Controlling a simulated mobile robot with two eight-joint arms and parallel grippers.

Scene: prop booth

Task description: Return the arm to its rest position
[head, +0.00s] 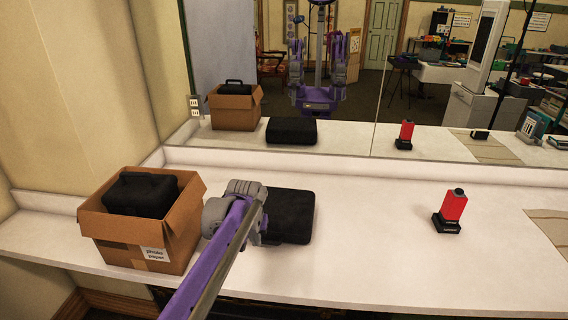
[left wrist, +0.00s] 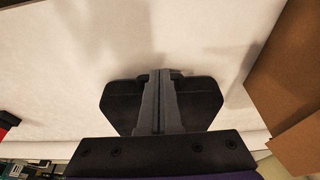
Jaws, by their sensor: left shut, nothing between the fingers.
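My left arm reaches in from the bottom of the head view, with its gripper (head: 258,222) at the left side of a black case (head: 292,214) lying on the white counter. In the left wrist view the two grey fingers (left wrist: 160,82) are together with nothing between them. They overlap the black case (left wrist: 118,104) behind them; I cannot tell whether they touch it. My right gripper does not show directly.
A cardboard box (head: 152,255) labelled "photo paper" stands on the counter (head: 370,265) at left, with another black case (head: 140,194) inside. A red object with a black base (head: 453,208) stands at right. A mirror (head: 345,90) runs along the back. The counter between is clear.

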